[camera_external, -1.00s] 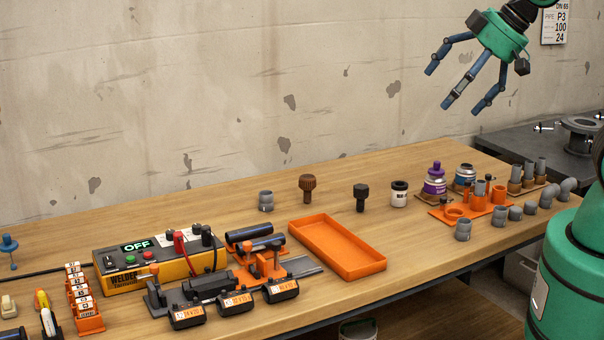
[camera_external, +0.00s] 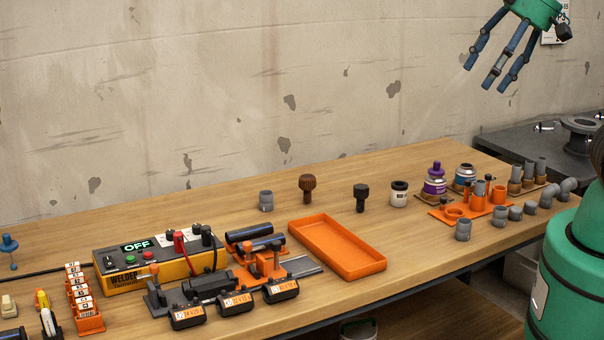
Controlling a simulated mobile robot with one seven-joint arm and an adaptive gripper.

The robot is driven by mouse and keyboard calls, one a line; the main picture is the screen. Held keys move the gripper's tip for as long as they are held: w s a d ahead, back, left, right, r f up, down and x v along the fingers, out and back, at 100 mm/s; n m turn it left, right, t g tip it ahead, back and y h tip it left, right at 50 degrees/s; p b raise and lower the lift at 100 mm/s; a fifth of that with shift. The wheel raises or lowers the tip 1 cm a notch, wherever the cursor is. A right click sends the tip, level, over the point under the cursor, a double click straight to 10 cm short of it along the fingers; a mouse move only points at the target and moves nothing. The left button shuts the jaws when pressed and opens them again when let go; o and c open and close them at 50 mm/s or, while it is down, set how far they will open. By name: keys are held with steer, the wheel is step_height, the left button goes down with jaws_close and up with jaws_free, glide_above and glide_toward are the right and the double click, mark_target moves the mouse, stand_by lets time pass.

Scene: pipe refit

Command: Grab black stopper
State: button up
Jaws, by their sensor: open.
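The black stopper (camera_external: 361,197) stands upright on the wooden bench, behind the orange tray, with a wide knobbed head on a narrower body. A similar brown stopper (camera_external: 307,188) stands to its left. My gripper (camera_external: 495,78) is at the upper right, high above the bench, with its blue fingers spread open and pointing down. It is empty and well apart from the black stopper. Nothing hides the stopper.
The orange tray (camera_external: 338,249) is empty. A grey fitting (camera_external: 265,201) stands left of the stoppers and a white jar (camera_external: 399,194) with a black lid stands right of the black stopper. A purple-capped can (camera_external: 435,180) stands farther right. The welder box (camera_external: 150,262) is at left.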

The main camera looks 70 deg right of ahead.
steer(key=w+d+m+g, duration=0.15)
steer(key=w+d, duration=0.35)
steer(key=w, duration=0.5)
steer(key=m+g+p, duration=0.2)
steer(key=m+g, duration=0.2)
steer(key=m, duration=0.2)
glide_above(361, 187)
step_height(361, 187, down, 29)
steer(key=shift+d, duration=0.1)
steer(key=shift+f+b, duration=0.6)
steer(key=shift+f, duration=3.65)
